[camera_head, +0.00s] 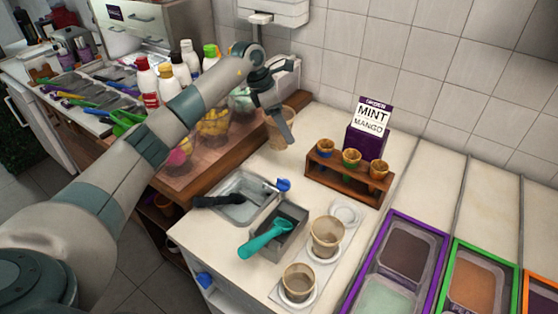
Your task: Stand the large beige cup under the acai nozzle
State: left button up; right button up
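A large beige cup (273,138) is upright at the back of the counter, below and a little right of the white wall-side machine (275,10). A short spout (262,20) shows under that machine; I cannot tell if it is the acai nozzle. My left gripper (284,128) reaches down to this cup from above. One finger crosses the front of the cup; the other is hidden, so I cannot tell whether it grips. Whether the cup's base touches the counter is unclear. Two more beige cups stand on the front tray, one in the middle (326,236) and one nearest (298,282). My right gripper is out of view.
A wooden rack (345,182) holds three small cups before a mint mango sign (370,120). A metal basin (240,210) and a grey bin with a teal scoop (265,236) sit in front. Bottles (180,70) stand behind my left arm. Topping tubs (405,248) are at right.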

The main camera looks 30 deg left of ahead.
aim_at(285, 143)
pick_arm(q)
jog(key=shift+d+f, duration=0.1)
jog(key=shift+f, duration=0.05)
jog(key=shift+w+d+f+p, duration=0.1)
jog(key=shift+f+p, duration=0.2)
jog(key=shift+f, duration=0.05)
notch_tip(285, 143, down, 5)
jog(key=shift+r+p, duration=0.15)
jog(key=shift+p, duration=0.85)
jog(key=shift+f, duration=0.35)
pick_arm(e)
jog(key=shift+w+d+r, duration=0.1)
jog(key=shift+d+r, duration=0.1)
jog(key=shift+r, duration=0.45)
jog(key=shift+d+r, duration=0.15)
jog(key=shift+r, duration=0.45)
pick_arm(q)
jog(key=shift+f, duration=0.25)
jog(key=shift+f+p, duration=0.8)
jog(key=shift+f, duration=0.8)
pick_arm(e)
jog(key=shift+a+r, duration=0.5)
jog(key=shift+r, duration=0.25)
pick_arm(q)
jog(key=shift+f, duration=0.1)
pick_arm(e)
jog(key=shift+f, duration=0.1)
